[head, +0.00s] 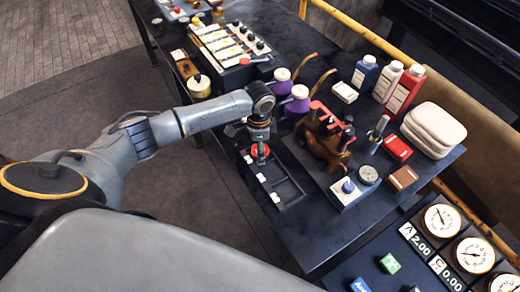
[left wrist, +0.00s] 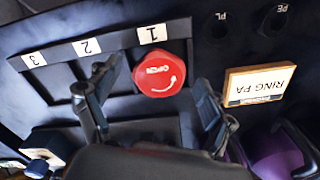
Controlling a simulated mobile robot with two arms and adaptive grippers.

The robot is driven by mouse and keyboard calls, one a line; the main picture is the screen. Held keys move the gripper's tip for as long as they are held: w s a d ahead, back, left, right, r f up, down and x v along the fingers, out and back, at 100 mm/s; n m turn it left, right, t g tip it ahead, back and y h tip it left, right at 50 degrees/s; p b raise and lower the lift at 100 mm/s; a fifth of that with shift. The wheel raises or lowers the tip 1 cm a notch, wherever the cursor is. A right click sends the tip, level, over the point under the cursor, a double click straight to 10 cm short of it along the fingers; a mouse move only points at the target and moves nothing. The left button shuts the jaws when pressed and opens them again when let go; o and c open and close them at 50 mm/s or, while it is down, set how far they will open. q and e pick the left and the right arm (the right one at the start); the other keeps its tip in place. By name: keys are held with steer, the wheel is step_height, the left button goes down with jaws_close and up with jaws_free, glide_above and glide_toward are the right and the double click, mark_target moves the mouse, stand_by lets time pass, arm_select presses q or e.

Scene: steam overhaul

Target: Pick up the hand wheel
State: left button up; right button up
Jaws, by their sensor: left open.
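The hand wheel is a red disc (left wrist: 160,75) with "OPEN" and a curved arrow in white on its face. It sits by label 1 of a black tray (left wrist: 185,28) with labels 1, 2 and 3. In the head view the hand wheel (head: 260,152) shows just below my left gripper (head: 259,144). In the left wrist view my left gripper (left wrist: 158,82) is open, with one finger on each side of the hand wheel. I cannot tell whether the fingers touch it. My right gripper is not in view.
A box marked "RING PA" (left wrist: 258,85) lies beside the tray. A brown valve body with red parts (head: 325,140) stands right of the tray. The tray's other compartments look empty.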

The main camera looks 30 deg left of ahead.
arm_select(q)
steer(key=c, duration=1.5)
steer(key=shift+w+r, duration=0.1)
steer(key=shift+r, duration=0.1)
